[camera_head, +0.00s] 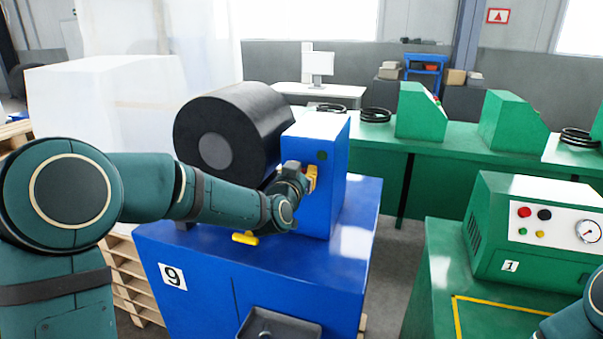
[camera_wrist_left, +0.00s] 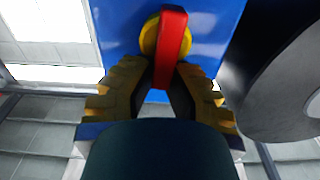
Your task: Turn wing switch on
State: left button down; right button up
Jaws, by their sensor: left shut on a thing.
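The wing switch (camera_wrist_left: 173,35) shows in the left wrist view as a red bar on a round yellow base, mounted on a blue face. In the head view the switch is hidden behind my left gripper (camera_head: 309,180), which is at the front face of the blue box (camera_head: 313,204) on machine 9. In the left wrist view its yellow-brown fingers are on both sides of the red bar's lower end, and the gripper is shut on it. The bar is nearly upright in that view, slightly tilted. My right gripper is not in view.
A black cylinder (camera_head: 262,115) stands beside the blue box. A yellow handle (camera_head: 245,238) and a dark tray (camera_head: 268,326) are on the blue machine (camera_head: 200,250). A green machine (camera_head: 490,240) numbered 1 is to the right, across a narrow floor gap.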

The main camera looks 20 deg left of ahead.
pick_arm(q)
jog(key=shift+d+f+m+b, duration=0.25)
jog(key=shift+d+f+m, duration=0.2)
jog(key=shift+m, duration=2.4)
jog(key=shift+d+f+m+b, duration=0.3)
jog(key=shift+d+f+m, duration=0.15)
jog(key=shift+m, duration=2.35)
jog(key=shift+d+f+m+b, duration=0.25)
jog(key=shift+d+f+m, duration=0.2)
jog(key=shift+m, duration=2.4)
jog(key=shift+a, duration=0.1)
jog(key=c, duration=0.9)
grip_release()
jog(key=shift+f, duration=0.1)
jog(key=shift+c, duration=0.2)
